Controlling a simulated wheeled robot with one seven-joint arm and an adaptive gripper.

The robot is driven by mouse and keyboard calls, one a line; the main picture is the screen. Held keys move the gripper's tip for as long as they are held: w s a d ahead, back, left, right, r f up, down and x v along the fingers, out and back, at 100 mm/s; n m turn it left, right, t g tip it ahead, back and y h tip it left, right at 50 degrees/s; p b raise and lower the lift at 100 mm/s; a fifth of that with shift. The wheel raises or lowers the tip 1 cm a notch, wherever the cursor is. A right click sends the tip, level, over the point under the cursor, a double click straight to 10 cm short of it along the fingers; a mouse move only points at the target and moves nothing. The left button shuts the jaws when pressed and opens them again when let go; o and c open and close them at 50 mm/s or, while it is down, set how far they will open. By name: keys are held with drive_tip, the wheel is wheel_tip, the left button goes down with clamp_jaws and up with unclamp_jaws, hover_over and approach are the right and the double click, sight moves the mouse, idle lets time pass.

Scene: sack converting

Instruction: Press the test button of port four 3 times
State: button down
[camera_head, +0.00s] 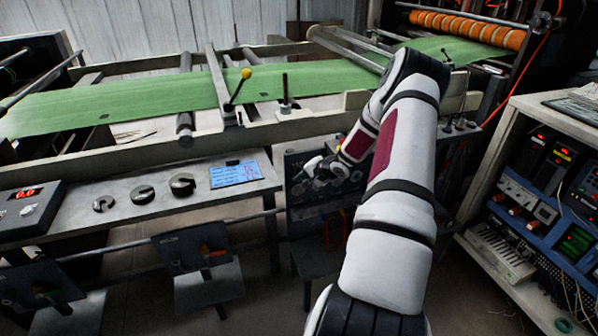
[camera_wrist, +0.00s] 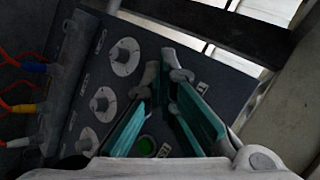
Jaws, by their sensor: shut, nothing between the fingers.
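A dark control panel (camera_wrist: 82,85) fills the middle of the wrist view; it also shows in the head view (camera_head: 297,213), partly behind my arm. It carries a column of round grey knobs, among them a top knob (camera_wrist: 125,57) and a middle knob (camera_wrist: 103,104). A green round button (camera_wrist: 145,146) shows between my fingers, low in the wrist view. Small pale labels are too small to read, so I cannot tell which port it belongs to. My gripper (camera_wrist: 168,62) is shut and empty, its tips over the panel; contact cannot be told. In the head view my gripper (camera_head: 316,167) is at the panel.
An equipment rack (camera_head: 500,240) stands at the right.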

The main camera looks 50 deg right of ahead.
drive_tip(key=shift+w+d+p, duration=0.45)
drive_tip(key=shift+w+p, duration=0.25)
drive_tip(key=shift+p, duration=0.35)
idle(0.7)
idle(0.3)
drive_tip(key=shift+s+a+p, duration=0.4)
drive_tip(key=shift+s+a, duration=0.05)
drive_tip(key=shift+s, duration=0.25)
drive_tip(key=s+a, duration=0.1)
drive_tip(key=s+p, duration=0.1)
drive_tip(key=s, duration=0.1)
drive_tip(key=s+a+p, duration=0.1)
drive_tip(key=shift+s+a, duration=0.15)
drive_tip(key=shift+a, duration=0.15)
idle(1.9)
